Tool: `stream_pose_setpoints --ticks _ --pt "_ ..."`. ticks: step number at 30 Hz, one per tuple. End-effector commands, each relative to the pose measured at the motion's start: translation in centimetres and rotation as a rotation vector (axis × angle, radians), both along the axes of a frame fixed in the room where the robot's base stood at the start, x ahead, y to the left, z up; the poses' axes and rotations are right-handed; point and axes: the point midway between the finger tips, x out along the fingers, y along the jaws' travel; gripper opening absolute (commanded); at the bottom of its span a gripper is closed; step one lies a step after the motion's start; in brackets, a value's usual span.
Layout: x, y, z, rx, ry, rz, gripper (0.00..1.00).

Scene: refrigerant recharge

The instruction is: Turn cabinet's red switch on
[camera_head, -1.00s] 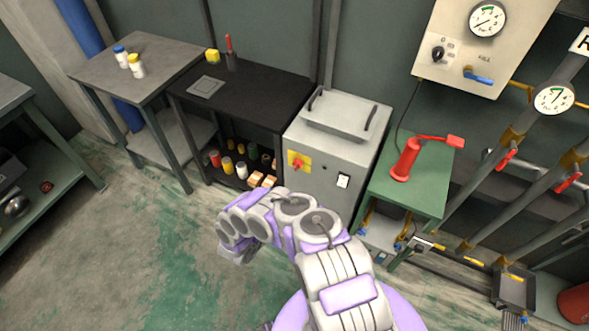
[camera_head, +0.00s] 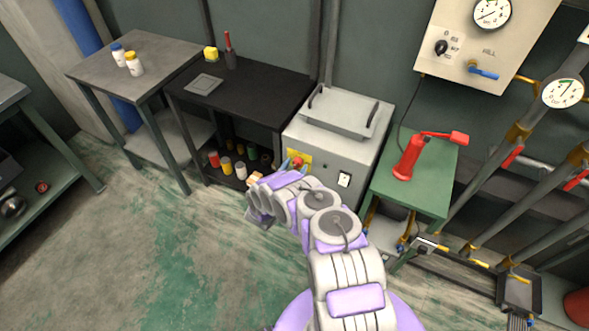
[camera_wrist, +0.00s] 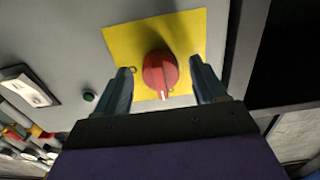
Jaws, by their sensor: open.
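The cabinet (camera_head: 332,145) is a light grey box with a lid and dark handles on top. Its red rotary switch (camera_wrist: 160,70) sits on a yellow square plate (camera_wrist: 190,35) on the front face. In the wrist view a pale mark on the knob points toward my gripper. My gripper (camera_wrist: 160,85) is open, with one blue-grey finger on each side of the knob. Contact with the knob cannot be told. In the head view my gripper (camera_head: 290,164) is at the cabinet front and partly covers the red switch (camera_head: 299,163).
A white rocker switch (camera_head: 344,180) and a small green button (camera_wrist: 90,97) are on the same face. A black table (camera_head: 260,90) stands left of the cabinet, and a green stand (camera_head: 430,185) with a red pump (camera_head: 408,160) stands right. Open floor lies in front.

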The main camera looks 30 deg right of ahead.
Motion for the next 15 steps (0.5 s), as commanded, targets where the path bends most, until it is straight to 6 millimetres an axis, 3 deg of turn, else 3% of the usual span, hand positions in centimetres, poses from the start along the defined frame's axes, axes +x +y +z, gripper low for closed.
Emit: stream_pose_setpoints --ticks 6,15 --pt "0.04 0.01 0.04 0.000 0.000 0.001 0.70" --pt "0.04 0.03 0.03 0.001 -0.001 0.001 0.43"
